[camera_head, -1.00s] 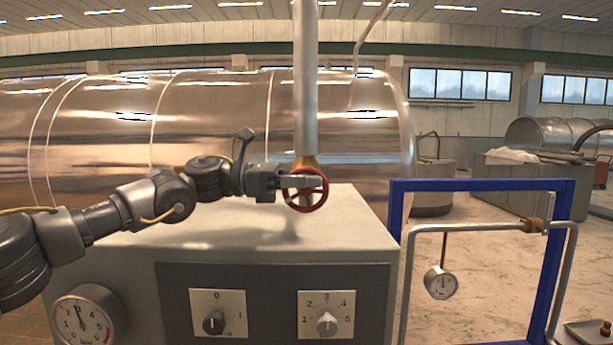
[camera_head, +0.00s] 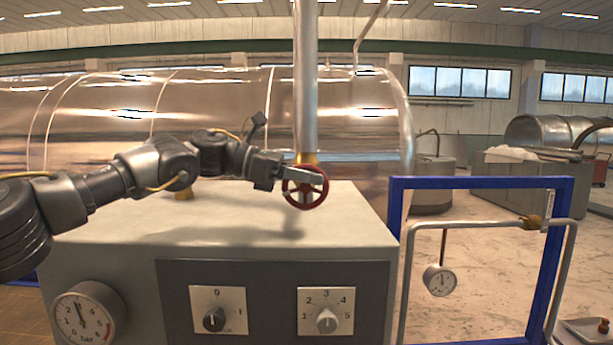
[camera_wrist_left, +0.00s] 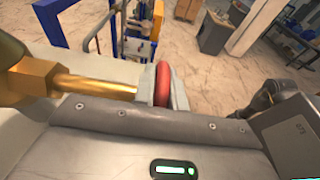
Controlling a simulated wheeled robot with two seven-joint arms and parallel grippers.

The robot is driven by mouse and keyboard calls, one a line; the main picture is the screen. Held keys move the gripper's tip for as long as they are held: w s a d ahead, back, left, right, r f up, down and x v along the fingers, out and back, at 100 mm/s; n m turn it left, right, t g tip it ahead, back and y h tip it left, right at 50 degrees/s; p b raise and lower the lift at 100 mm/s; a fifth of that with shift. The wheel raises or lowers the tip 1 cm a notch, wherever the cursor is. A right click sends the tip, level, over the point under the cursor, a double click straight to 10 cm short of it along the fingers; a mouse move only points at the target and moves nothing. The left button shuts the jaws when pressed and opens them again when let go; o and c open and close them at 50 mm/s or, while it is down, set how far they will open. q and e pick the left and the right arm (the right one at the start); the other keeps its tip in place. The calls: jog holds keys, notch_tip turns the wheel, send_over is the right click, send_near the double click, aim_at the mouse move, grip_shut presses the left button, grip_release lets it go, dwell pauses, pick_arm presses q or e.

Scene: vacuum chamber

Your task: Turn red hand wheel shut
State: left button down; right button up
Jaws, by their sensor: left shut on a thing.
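The red hand wheel (camera_head: 322,197) sits on a brass valve at the lower end of the vertical grey pipe (camera_head: 305,80), above the console top. My left gripper (camera_head: 304,178) reaches in from the left and is shut on the wheel's rim, with its fingers across the upper part of the wheel. In the left wrist view the red rim (camera_wrist_left: 163,84) stands between the two fingers, and the brass valve stem (camera_wrist_left: 95,84) comes in from the left. My right gripper is not in view.
The pale console (camera_head: 240,215) below carries two knobs and a pressure gauge (camera_head: 87,316). The large shiny cylinder (camera_head: 220,110) lies behind.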

pick_arm(q)
jog(key=shift+d+r+y+p, duration=0.15)
jog(key=shift+d+y+p, duration=0.1)
jog(key=shift+y+p, duration=0.8)
jog(key=shift+d+f+y+p, duration=0.15)
jog(key=shift+f+y+p, duration=0.15)
jog(key=shift+y, duration=0.75)
jog(key=c, duration=1.4)
grip_release()
jog(key=shift+c, duration=0.2)
jog(key=shift+a+r+b, duration=0.2)
jog(key=shift+a+b, duration=0.15)
jog(key=shift+a, duration=0.05)
jog(key=b+v, duration=0.2)
jog(key=v, duration=0.7)
jog(key=shift+a+r, duration=0.15)
jog(key=shift+r, duration=0.25)
